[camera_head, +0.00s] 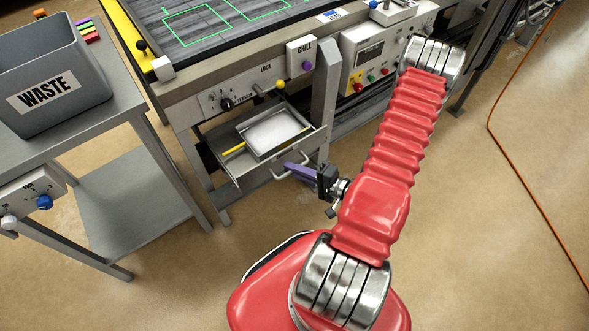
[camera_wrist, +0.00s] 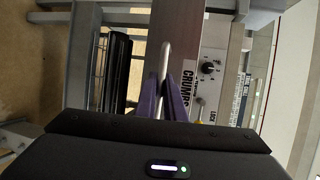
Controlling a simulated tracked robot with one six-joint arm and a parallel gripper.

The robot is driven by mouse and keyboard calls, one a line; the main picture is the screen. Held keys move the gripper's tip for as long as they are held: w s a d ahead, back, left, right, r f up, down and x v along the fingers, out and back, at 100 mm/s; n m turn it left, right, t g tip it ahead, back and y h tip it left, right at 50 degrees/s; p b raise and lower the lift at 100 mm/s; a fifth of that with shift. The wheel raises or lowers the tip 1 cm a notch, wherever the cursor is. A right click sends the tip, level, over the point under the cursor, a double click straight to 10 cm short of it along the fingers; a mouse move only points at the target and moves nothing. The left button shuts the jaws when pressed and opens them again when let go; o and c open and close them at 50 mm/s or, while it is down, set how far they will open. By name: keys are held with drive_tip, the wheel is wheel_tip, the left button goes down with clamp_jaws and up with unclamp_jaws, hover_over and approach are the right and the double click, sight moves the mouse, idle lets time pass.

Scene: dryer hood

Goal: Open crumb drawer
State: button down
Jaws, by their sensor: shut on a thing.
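The crumb drawer (camera_head: 228,172) is pulled partly out under the machine's front panel, and its inside shows in the head view. A pale-bottomed metal tray (camera_head: 270,133) sits in it. The drawer's bar handle (camera_head: 283,172) is on its front; in the wrist view the handle (camera_wrist: 166,50) is a pale bar running between my fingers. My gripper (camera_head: 290,167) has purple fingers and is shut on the handle; the fingers (camera_wrist: 165,84) also show in the wrist view. The drawer front (camera_wrist: 217,60) bears the label CRUMBS. The exact finger contact is partly hidden.
A grey WASTE bin (camera_head: 45,80) stands on a side table at the left. A LOCK knob (camera_head: 280,85) and a CHILL box (camera_head: 301,55) are above the drawer. A grey upright post (camera_head: 326,90) stands just right of it. The floor in front is clear.

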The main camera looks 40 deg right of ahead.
drive_tip(key=shift+a+f, duration=0.15)
drive_tip(key=c, duration=1.8)
unclamp_jaws()
drive_tip(key=shift+c, duration=0.2)
drive_tip(key=shift+s, duration=0.1)
drive_tip(key=v, duration=1.3)
drive_tip(key=shift+s+d, duration=0.3)
drive_tip(key=shift+d, duration=0.05)
